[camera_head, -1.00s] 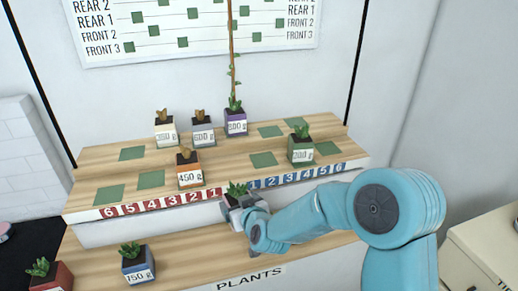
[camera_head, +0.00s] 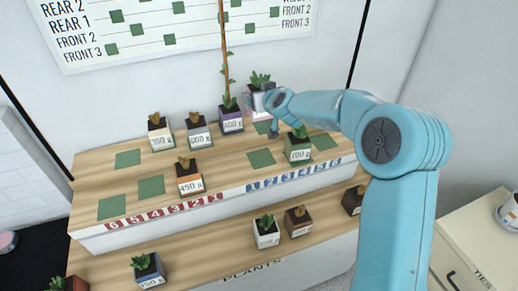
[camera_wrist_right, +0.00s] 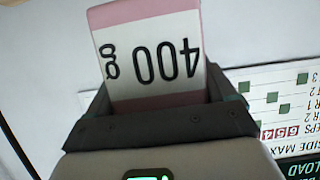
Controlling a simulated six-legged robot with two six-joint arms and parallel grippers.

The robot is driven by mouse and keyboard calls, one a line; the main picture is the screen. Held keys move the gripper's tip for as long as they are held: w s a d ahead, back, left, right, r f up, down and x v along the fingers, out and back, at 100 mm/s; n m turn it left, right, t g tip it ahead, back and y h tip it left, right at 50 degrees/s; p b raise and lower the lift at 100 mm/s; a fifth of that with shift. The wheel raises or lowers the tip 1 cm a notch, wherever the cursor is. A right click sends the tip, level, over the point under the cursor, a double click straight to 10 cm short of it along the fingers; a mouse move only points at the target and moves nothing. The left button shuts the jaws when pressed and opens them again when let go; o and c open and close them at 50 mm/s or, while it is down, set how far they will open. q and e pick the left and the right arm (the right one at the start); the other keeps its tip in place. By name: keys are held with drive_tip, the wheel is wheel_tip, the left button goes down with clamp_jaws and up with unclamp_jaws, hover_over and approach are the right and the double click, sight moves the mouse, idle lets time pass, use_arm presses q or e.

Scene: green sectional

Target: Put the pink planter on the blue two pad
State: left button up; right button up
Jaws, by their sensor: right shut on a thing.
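The pink planter (camera_head: 259,105) has a white "400 g" label and a green plant. My right gripper (camera_head: 272,112) is shut on it and holds it upright, over the right rear part of the upper shelf. In the right wrist view the planter's label (camera_wrist_right: 152,52) appears upside down between the fingers (camera_wrist_right: 155,100). The pad that seems to line up with blue number 2 is a bare green square (camera_head: 261,158) in the front row, left of the green planter. My left gripper is not in view.
The purple 800 g planter (camera_head: 231,118), with a tall stem, stands just left of the held planter. The green planter (camera_head: 298,148) stands in front of it, to the right. A bare pad (camera_head: 323,142) lies at far right. Several planters stand on the lower shelf.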

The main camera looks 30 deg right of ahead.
sight(262, 116)
drive_tip(key=f+b, duration=0.1)
drive_tip(key=f, duration=0.1)
drive_tip(key=f+b, duration=0.1)
drive_tip(key=f, duration=0.2)
drive_tip(key=f+b, duration=0.1)
drive_tip(key=f, duration=0.1)
drive_tip(key=shift+s+d+f, duration=0.15)
drive_tip(key=shift+s, duration=0.15)
wheel_tip(262, 116, down, 12)
drive_tip(key=shift+w+f+p, duration=0.1)
drive_tip(key=shift+w+p, duration=0.05)
drive_tip(key=shift+p, duration=0.65)
